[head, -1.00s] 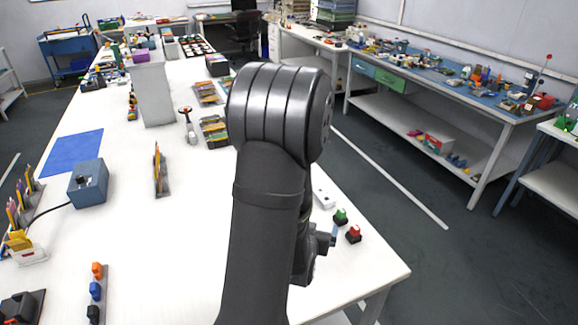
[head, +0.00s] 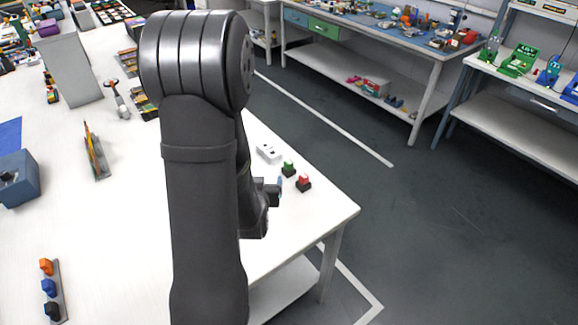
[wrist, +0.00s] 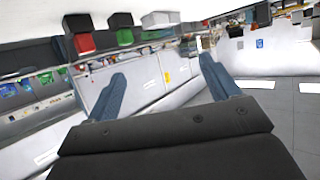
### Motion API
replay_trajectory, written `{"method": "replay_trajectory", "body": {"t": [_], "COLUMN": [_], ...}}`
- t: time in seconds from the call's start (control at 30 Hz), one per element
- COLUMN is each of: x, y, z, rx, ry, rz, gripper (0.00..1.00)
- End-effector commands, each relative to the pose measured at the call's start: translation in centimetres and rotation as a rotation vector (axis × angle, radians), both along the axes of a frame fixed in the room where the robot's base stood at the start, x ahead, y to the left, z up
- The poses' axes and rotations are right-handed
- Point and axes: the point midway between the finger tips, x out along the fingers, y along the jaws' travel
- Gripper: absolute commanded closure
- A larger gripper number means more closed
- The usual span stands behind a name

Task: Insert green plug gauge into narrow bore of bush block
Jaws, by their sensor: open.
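The green plug gauge (head: 288,167) stands on a dark base near the right edge of the white table, in the head view. It also shows in the wrist view (wrist: 125,38), which appears upside down. The white bush block (head: 268,152) lies just behind it, with dark holes on top; in the wrist view the block (wrist: 160,20) is beside the green gauge. My gripper (head: 279,187) is partly hidden behind my arm, just left of a red piece. In the wrist view my gripper's blue fingers (wrist: 166,82) are wide apart with nothing between them.
A red piece on a black base (head: 303,183) stands close by the gripper, in front of the green gauge; it also shows in the wrist view (wrist: 83,42). A rack with orange, blue and black knobs (head: 49,288) is at the lower left.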

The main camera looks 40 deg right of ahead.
Motion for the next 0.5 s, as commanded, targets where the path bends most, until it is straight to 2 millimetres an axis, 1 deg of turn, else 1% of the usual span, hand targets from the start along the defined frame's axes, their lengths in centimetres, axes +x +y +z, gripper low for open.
{"method": "replay_trajectory", "body": {"t": [0.03,0.13,0.17,0.4,0.47,0.5], "x": [0.0,0.0,0.0,0.1,0.5,1.0], "y": [0.0,0.0,0.0,0.0,0.3,0.8], "z": [0.0,0.0,0.0,0.0,0.0,-0.1], "rx": [0.000,0.000,0.000,0.000,0.006,0.012], "ry": [0.000,0.000,0.000,0.001,0.006,0.012], "rz": [0.000,0.000,0.000,0.002,0.018,0.041], "gripper": [0.29,0.49,0.51,0.51,0.51,0.51]}}
